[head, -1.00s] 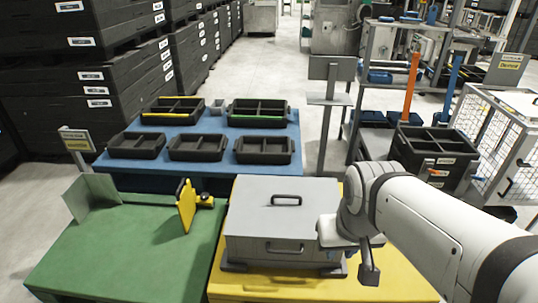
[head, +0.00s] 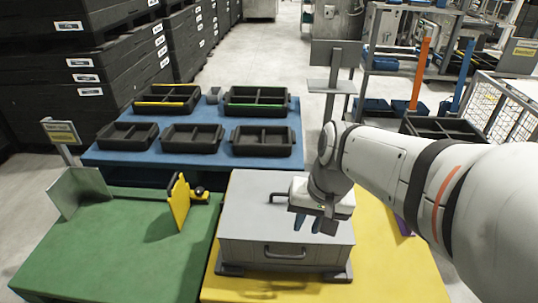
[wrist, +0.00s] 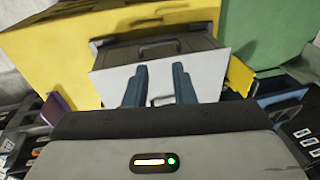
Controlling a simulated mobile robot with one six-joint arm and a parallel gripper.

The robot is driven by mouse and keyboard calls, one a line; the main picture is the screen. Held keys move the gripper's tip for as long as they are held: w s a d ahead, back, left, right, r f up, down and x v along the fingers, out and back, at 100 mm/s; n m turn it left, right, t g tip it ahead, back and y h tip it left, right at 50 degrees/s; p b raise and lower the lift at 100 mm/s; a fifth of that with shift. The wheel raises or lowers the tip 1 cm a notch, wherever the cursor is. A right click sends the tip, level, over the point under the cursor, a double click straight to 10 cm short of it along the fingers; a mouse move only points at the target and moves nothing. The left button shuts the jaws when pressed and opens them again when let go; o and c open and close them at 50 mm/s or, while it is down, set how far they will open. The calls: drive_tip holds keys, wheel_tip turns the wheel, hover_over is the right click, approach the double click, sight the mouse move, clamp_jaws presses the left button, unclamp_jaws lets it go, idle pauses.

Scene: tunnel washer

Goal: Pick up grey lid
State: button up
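The grey lid (head: 248,205) lies flat on a grey box (head: 245,252) on the yellow table. The lid also shows in the wrist view (wrist: 108,84). Its dark top handle (head: 276,196) is partly hidden by my gripper in the head view. In the wrist view the top handle (wrist: 163,99) shows between my fingertips. My gripper (head: 306,224) is above the right part of the lid, pointing down, with its two blue fingers apart and nothing between them. In the wrist view the fingers of my gripper (wrist: 159,74) are spread. The box has another handle (head: 286,253) on its front.
A yellow bracket (head: 180,203) stands on the green table (head: 110,245) to the left. Behind, a blue table (head: 210,163) holds several black divided trays. A sign post (head: 333,85) stands behind the box. A purple item (head: 404,227) lies at the right.

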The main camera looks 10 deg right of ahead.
drive_tip(key=w+d+f+m+y+b, duration=0.1)
drive_tip(key=w+f+m+y+b, duration=0.2)
drive_tip(key=w+f+b, duration=0.2)
drive_tip(key=w+d+f+m+t+y+b, duration=0.1)
drive_tip(key=w+f+m+y+b, duration=0.2)
drive_tip(key=w+f+b, duration=0.2)
drive_tip(key=w+f+m+y+b, duration=0.3)
drive_tip(key=w+f+m+b, duration=0.1)
drive_tip(key=w+f, duration=0.1)
drive_tip(key=shift+w+d+t+b, duration=0.15)
drive_tip(key=shift+w+d+b, duration=0.05)
drive_tip(key=shift+w, duration=0.25)
drive_tip(key=shift+w+d+t+b, duration=0.15)
drive_tip(key=shift+w+d+b, duration=0.05)
drive_tip(key=shift+w, duration=0.25)
drive_tip(key=w+d+m+t+b, duration=0.1)
drive_tip(key=w, duration=0.1)
drive_tip(key=w+d+f+m+t+y+b, duration=0.1)
drive_tip(key=w+d, duration=0.1)
drive_tip(key=w+d+f+m+t+y+b, duration=0.1)
drive_tip(key=d, duration=0.1)
drive_tip(key=shift+w+f, duration=0.2)
drive_tip(key=shift+w, duration=0.2)
drive_tip(key=shift+w+a+f+b, duration=0.1)
drive_tip(key=shift+w+a+b, duration=0.1)
drive_tip(key=shift+b, duration=0.1)
drive_tip(key=b+x, duration=0.2)
drive_tip(key=x, duration=0.5)
drive_tip(key=shift+w, duration=0.15)
clamp_jaws()
